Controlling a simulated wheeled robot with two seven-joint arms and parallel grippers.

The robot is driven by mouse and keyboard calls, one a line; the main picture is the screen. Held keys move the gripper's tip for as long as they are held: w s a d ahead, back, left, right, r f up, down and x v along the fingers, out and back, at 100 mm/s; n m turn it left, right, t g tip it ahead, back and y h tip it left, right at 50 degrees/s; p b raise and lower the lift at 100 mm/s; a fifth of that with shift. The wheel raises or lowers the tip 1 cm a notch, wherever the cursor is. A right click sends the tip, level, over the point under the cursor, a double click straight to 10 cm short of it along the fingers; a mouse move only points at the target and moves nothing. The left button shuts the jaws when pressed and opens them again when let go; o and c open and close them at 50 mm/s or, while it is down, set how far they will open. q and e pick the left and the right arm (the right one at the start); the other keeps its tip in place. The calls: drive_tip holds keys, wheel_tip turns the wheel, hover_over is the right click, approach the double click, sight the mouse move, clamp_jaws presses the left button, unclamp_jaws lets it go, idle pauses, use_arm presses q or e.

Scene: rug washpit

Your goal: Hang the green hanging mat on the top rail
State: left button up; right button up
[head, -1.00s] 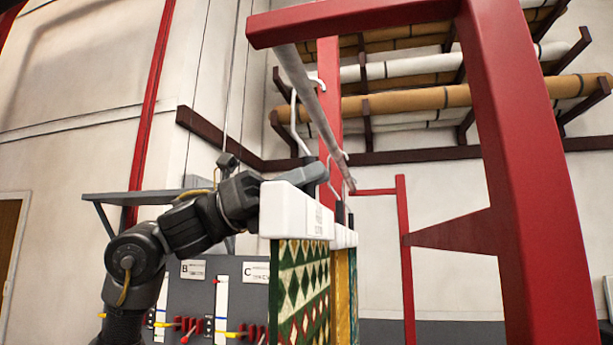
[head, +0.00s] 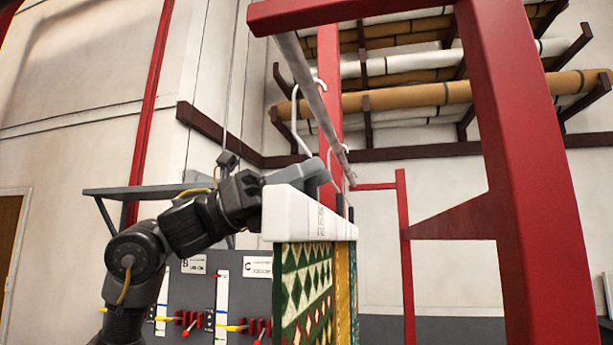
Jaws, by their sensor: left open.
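The green hanging mat (head: 302,290) has a green, cream and red diamond pattern and hangs below a white header bar (head: 292,213). The top rail (head: 318,105) is a grey pipe running away from me above it. A thin white hook (head: 295,108) curves over the rail and comes down toward the bar; its lower end is hidden behind my gripper. My left gripper (head: 318,178) is open at the top of the white bar, its fingers close to the hook's lower part. I cannot tell whether they touch it. My right gripper is not in view.
A yellow mat (head: 343,280) hangs just behind the green one. A red frame post (head: 525,170) stands close on the right. Rolled rugs (head: 460,95) lie on wall racks. A grey panel (head: 250,295) with levers and a shelf (head: 140,191) are behind my left arm.

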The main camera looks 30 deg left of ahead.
use_arm(q)
drive_tip(key=b+v, duration=0.5)
drive_tip(key=v, duration=0.5)
drive_tip(key=shift+a, duration=0.35)
drive_tip(key=shift+s+f, duration=0.1)
